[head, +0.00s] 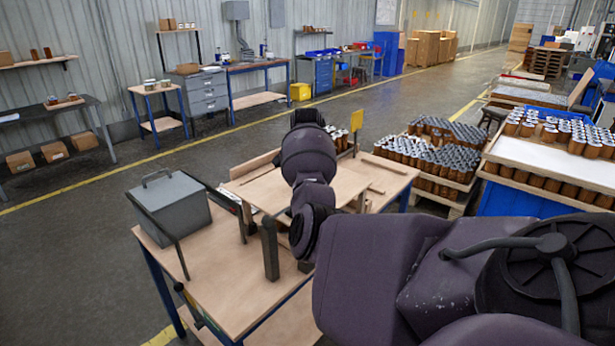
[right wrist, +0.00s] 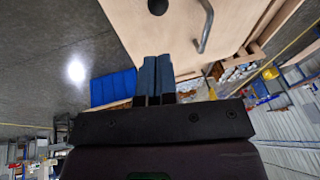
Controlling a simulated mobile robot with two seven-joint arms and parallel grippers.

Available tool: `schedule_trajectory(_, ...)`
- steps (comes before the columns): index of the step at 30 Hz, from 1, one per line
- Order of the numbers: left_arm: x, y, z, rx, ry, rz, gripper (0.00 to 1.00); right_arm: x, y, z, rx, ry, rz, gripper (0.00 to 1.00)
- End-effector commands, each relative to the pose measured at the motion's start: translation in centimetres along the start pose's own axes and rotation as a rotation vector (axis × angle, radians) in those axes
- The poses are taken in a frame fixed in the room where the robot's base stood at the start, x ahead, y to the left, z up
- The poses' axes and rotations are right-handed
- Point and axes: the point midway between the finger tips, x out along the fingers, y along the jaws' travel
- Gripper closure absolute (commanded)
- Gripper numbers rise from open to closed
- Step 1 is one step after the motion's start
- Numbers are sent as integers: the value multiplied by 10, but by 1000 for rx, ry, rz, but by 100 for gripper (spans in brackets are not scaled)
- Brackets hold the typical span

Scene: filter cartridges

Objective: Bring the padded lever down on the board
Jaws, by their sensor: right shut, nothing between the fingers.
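A pale wooden board (head: 258,192) lies on the workbench, partly behind my right arm in the head view. The right wrist view shows a pale wooden panel (right wrist: 150,32) with a bent grey metal bar (right wrist: 208,28) and a round black part (right wrist: 157,6) at the top edge. I cannot tell whether these belong to the padded lever, and no pad is clear in the head view. My right gripper (right wrist: 156,72) is shut and empty, its blue-grey fingers together in front of the panel. In the head view my arm hides it. My left gripper is out of view.
A grey box (head: 170,207) with a top handle stands on the left of the workbench (head: 222,283), with dark bars beside it. A yellow tag (head: 356,120) stands behind the board. Crowded cartridge pallets (head: 428,155) stand to the right. Open floor lies left of the bench.

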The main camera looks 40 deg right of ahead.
Motion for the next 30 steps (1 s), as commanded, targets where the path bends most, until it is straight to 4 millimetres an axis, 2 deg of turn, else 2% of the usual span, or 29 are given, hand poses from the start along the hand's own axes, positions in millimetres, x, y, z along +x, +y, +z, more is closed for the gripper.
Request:
schedule_trajectory(3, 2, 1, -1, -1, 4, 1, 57, -18, -1, -1, -1, 1, -2, 100)
schedule_trajectory(9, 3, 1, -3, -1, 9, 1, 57, -35, -1, -3, 0, 1, -2, 100)
schedule_trajectory(30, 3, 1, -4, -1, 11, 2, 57, -37, -1, -3, -6, 0, -1, 100)
